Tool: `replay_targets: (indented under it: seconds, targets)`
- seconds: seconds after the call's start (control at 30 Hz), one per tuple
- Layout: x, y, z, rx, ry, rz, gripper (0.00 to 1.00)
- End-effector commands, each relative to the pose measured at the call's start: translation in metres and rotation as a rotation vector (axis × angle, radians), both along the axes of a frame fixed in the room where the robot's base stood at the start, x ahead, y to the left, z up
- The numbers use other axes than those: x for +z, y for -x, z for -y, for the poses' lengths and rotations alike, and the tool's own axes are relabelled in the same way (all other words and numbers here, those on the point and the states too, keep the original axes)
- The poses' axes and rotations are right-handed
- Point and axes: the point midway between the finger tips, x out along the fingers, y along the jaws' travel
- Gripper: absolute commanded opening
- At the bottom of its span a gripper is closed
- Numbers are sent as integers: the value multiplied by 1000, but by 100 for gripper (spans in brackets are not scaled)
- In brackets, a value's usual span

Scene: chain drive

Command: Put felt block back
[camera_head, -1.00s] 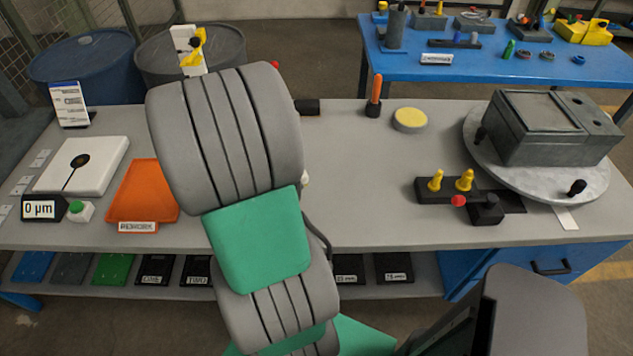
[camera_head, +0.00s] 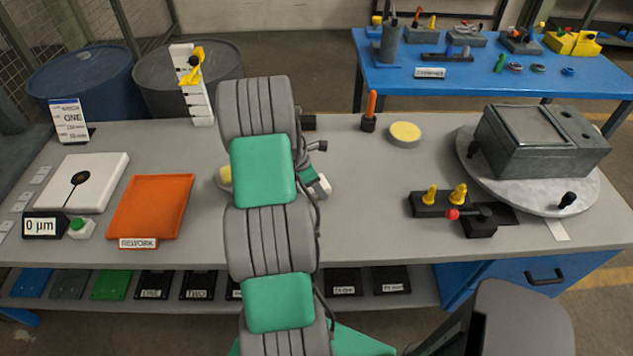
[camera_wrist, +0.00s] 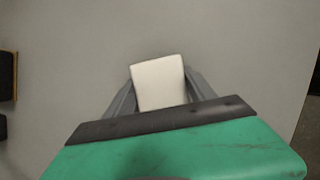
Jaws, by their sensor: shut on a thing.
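A white felt block (camera_wrist: 158,80) sits between the two grey fingers of my gripper (camera_wrist: 160,88) in the wrist view. The fingers are shut on it, and its far end sticks out past them. Plain grey surface shows behind the block; I cannot tell how far it is above the bench or whether it touches. In the head view my arm covers most of the gripper; a small green and pale part of the wrist end shows just right of the arm, over the middle of the bench.
The grey bench (camera_head: 355,215) is clear right of my arm. An orange rework tray (camera_head: 150,207) lies left. A yellow-topped round pad (camera_head: 405,133), an orange-handled tool (camera_head: 370,110) and a black fixture with yellow pegs (camera_head: 445,203) stand right. A pale yellow thing (camera_head: 225,177) is partly hidden by my arm.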

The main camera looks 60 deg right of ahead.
Motion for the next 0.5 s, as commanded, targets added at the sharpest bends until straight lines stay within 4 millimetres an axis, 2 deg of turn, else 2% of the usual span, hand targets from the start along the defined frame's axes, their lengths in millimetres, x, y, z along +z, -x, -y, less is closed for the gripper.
replay_targets:
  seconds: [0.33, 0.37, 0.5]
  targets:
    - [-5, 0, 1, -1, 2, 1, 31]
    - [-5, 0, 1, -1, 2, 1, 64]
    - [-4, 0, 1, -1, 2, 1, 76]
